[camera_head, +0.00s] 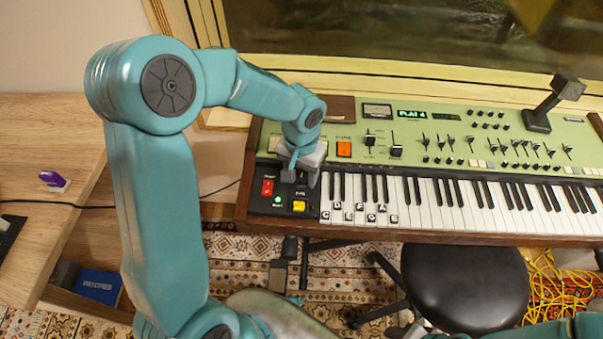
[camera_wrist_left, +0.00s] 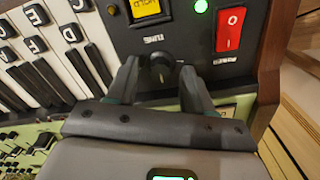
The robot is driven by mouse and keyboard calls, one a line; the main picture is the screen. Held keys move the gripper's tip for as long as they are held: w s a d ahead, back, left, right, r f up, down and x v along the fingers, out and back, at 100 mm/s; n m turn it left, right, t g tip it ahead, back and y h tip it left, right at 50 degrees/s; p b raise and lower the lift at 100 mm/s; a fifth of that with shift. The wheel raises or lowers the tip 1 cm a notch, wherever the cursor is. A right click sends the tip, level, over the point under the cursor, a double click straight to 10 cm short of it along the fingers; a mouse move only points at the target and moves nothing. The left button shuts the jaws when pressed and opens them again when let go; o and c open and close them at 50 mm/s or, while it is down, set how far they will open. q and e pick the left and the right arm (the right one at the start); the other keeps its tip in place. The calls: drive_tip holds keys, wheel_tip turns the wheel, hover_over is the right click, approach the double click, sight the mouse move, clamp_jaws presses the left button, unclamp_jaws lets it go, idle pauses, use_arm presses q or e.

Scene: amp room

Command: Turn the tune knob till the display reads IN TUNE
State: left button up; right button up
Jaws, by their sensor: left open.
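The display (camera_head: 411,114) on the green keyboard panel shows green letters that look like FLAT 4. The tune knob (camera_wrist_left: 161,75) is small, dark and round, above the word TUNE on the black side panel.
A red power switch (camera_wrist_left: 230,30), a lit green lamp (camera_wrist_left: 201,6) and a yellow button (camera_wrist_left: 146,8) sit close to the knob. White keys (camera_head: 440,215) lie right of the panel. A black stool (camera_head: 465,285) stands in front, with a yellow cable (camera_head: 550,290) beside it.

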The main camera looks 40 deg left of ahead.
use_arm(q)
drive_tip(key=shift+s+f, duration=0.1)
drive_tip(key=shift+f, duration=0.1)
clamp_jaws()
drive_tip(key=shift+m, duration=0.4)
drive_tip(key=m+p, duration=0.1)
drive_tip(key=m, duration=0.4)
drive_tip(key=shift+r+m, duration=0.1)
drive_tip(key=shift+m, duration=0.2)
drive_tip(key=m+p, duration=0.1)
drive_tip(key=m, duration=0.5)
drive_tip(key=shift+p, duration=0.35)
drive_tip(key=shift+w, duration=0.2)
